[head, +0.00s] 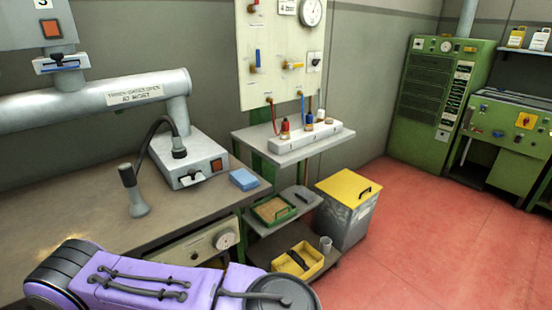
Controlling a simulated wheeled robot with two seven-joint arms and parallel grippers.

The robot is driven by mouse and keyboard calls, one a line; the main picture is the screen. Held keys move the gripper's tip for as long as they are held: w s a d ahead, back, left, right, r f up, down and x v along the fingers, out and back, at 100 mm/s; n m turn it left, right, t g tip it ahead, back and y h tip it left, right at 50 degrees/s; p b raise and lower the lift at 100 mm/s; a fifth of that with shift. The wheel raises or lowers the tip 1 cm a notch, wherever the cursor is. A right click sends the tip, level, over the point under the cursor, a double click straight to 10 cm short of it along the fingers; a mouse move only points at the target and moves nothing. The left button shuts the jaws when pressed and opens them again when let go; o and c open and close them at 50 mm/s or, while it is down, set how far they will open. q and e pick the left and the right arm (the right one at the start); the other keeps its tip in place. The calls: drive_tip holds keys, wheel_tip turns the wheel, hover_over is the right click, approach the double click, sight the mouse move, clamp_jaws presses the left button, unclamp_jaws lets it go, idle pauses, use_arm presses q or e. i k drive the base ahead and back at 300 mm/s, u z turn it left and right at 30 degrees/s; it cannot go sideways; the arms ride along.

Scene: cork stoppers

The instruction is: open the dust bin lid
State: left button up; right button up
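The dust bin (345,222) is a grey box standing on the red floor, right of the small shelf stand. Its yellow lid (343,183) lies flat on top and looks closed. A small dark handle (366,192) sits on the lid near its right side. A purple and dark grey arm link of mine crosses the bottom left of the head view, apart from the bin. Neither of my grippers is in view.
A workbench (75,225) with a grey device (190,158) and blue box (243,179) fills the left. Shelves beside the bin hold a green tray (291,211) and yellow tray (318,262). Green machines (440,100) stand far right. Red floor (435,240) right of the bin is clear.

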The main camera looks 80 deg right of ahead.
sight(350, 189)
drive_tip(key=z, duration=3.6)
drive_tip(key=i, duration=1.75)
drive_tip(key=z, duration=0.8)
drive_tip(key=i, duration=0.45)
